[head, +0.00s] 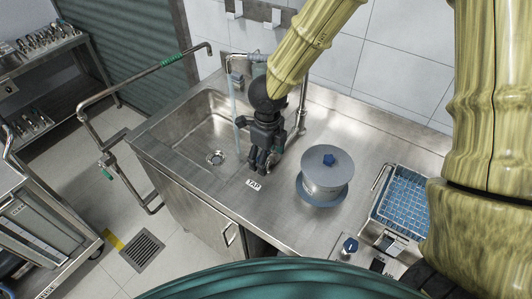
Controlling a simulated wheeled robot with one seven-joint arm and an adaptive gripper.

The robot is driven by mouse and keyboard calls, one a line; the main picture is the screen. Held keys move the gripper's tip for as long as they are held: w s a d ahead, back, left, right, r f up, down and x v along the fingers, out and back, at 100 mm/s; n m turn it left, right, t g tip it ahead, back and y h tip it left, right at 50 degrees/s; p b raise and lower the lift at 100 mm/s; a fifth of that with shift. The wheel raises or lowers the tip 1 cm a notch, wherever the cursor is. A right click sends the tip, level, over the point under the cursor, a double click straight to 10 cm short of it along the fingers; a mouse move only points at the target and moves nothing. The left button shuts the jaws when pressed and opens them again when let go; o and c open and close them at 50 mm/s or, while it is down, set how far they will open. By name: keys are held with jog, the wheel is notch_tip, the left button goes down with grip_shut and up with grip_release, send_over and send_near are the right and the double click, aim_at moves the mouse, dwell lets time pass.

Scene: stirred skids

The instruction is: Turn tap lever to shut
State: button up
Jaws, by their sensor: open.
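The tap's spout (242,58) shows at the back of the steel sink (175,118), partly behind my arm. A thin pale-blue vertical streak (236,100), which looks like running water, hangs below it into the basin. A white label reading TAP (254,184) is on the counter's front edge. My gripper (262,168) is open, points down and appears empty, over the right side of the sink near the label. I cannot make out the lever; my gripper and arm cover part of the tap area. A steel upright (301,105) stands just right of my gripper.
A bent pipe rail (135,82) stands left of the sink.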

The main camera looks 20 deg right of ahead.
jog(key=shift+g, duration=0.3)
jog(key=w+f, duration=0.1)
jog(key=w, duration=0.1)
jog(key=w+f, duration=0.3)
jog(key=w, duration=0.1)
jog(key=shift+w+f, duration=0.15)
jog(key=shift+w, duration=0.2)
jog(key=s, duration=0.1)
jog(key=s+r, duration=0.1)
jog(key=s, duration=0.1)
jog(key=shift+r, duration=0.2)
jog(key=c, duration=1.2)
jog(key=shift+s+d+r, duration=0.1)
jog(key=shift+s+d, duration=0.05)
jog(key=shift+s, duration=0.2)
jog(key=shift+c, duration=1.3)
jog(key=shift+w+f, duration=0.3)
